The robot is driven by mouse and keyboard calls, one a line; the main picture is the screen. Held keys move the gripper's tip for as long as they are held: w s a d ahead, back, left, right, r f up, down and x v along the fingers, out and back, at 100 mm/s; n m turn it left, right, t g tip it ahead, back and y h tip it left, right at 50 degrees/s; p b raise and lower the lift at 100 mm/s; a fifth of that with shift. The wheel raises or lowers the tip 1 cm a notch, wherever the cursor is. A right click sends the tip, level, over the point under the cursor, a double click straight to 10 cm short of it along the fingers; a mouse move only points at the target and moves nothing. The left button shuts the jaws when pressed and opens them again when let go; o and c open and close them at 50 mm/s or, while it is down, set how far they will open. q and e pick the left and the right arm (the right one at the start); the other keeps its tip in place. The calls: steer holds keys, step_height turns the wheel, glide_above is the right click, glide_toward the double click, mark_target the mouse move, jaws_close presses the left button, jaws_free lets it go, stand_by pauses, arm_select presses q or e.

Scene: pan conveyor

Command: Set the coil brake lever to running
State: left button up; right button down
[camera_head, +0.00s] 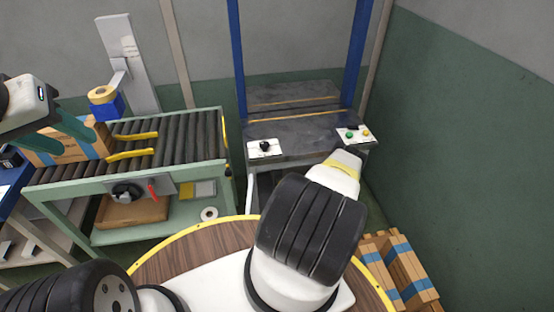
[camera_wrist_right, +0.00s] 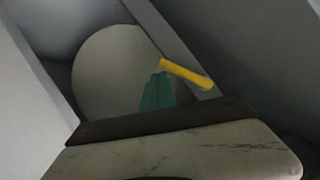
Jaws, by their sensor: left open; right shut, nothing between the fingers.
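A red lever (camera_head: 153,193) stands tilted on the panel under the roller conveyor, beside a round black part (camera_head: 126,192). It looks like the brake lever, but its setting is too small to read. My left gripper (camera_head: 60,132) is at the far left, open, its teal fingers in front of a cardboard box, above and left of the lever. My right arm reaches up the middle of the head view, and its fingers are hidden there. In the right wrist view my right gripper (camera_wrist_right: 157,91) is shut and empty, near a yellow bar (camera_wrist_right: 187,74).
The roller conveyor (camera_head: 185,140) carries yellow guides and the cardboard box (camera_head: 70,150). A yellow tape roll (camera_head: 102,95) sits on a blue holder. A blue-posted station (camera_head: 290,130) has a black knob (camera_head: 265,147) and a green button (camera_head: 349,135).

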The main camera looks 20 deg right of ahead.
steer(key=shift+w+a+f, duration=0.25)
steer(key=shift+a+f, duration=0.9)
steer(key=shift+a, duration=0.05)
